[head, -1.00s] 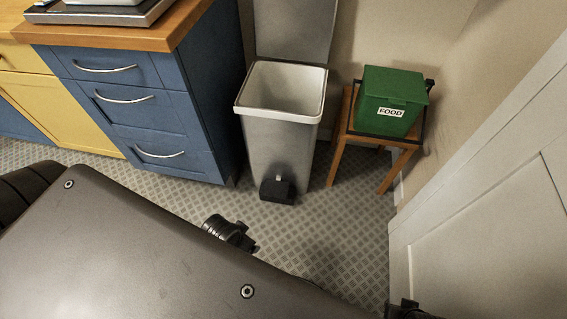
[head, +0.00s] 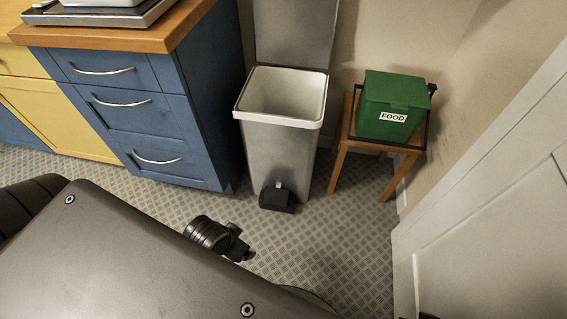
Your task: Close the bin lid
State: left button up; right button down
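The bin is a tall grey pedal bin (head: 277,160) with a pale rim, standing on the floor in the upper middle of the head view. Its grey lid (head: 295,32) is open, upright behind the opening, its top cut off by the picture edge. The black pedal (head: 277,198) is at its front foot. My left gripper (head: 238,246) shows as a small black shape past my dark body, in front of the bin and apart from it; its finger gap cannot be made out. Only a dark scrap at the bottom right edge may belong to my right gripper.
A blue drawer cabinet (head: 150,125) with a wooden top stands close left of the bin. A wooden stool (head: 345,150) with a green FOOD box (head: 392,102) stands to its right. A white door (head: 490,220) is at the right. Patterned floor before the bin is clear.

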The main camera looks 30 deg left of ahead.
aim_at(300, 33)
jog(key=u, duration=0.5)
jog(key=i, duration=1.05)
jog(key=z, duration=0.5)
